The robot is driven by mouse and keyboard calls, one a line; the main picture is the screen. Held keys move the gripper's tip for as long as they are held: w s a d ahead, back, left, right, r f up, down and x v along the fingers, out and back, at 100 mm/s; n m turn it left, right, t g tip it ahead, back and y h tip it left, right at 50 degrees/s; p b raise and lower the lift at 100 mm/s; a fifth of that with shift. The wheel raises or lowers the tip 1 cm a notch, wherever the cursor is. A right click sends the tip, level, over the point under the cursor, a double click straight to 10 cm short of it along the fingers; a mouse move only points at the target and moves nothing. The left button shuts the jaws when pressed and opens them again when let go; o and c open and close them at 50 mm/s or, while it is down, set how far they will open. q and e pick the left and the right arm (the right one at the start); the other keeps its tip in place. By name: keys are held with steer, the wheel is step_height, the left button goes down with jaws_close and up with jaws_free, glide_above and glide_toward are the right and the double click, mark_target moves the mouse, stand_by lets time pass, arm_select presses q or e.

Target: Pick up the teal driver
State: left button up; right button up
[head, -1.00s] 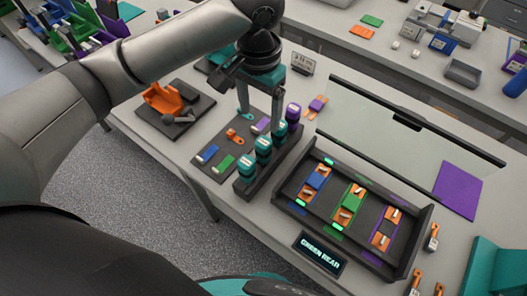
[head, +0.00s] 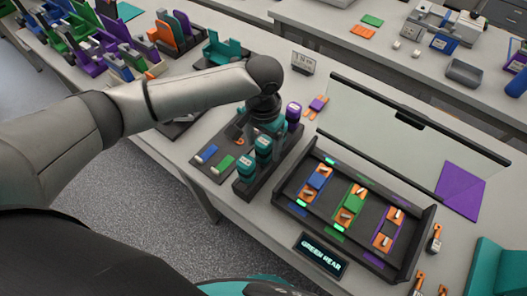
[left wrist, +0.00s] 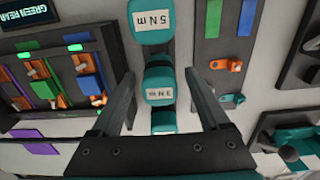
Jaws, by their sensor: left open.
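Teal drivers stand upright in a row in a dark rack (head: 247,190). The front teal driver (head: 244,168) also shows in the left wrist view, labelled "5 N m" (left wrist: 153,22). Behind it, a second teal driver, labelled "3 N m" (left wrist: 159,88), shows between my left gripper's (left wrist: 160,76) spread fingers. Another teal top (left wrist: 163,122) is partly hidden past it, near the palm. In the head view my left gripper (head: 265,122) is over the rack's rear half, its fingertips hidden. Finger contact cannot be told. A purple-topped driver (head: 293,111) stands at the rack's far end. My right gripper is not in view.
A dark mat (head: 215,168) with blue and green pieces lies left of the rack. The open-lidded cycler tray (head: 289,198) is close on the right, with its "GREEN REAR" display (head: 320,255) in front. A teal holder (head: 225,52) stands behind.

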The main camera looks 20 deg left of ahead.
arm_select(q)
steer(key=shift+c, duration=0.3)
jaws_close()
stand_by(0.4)
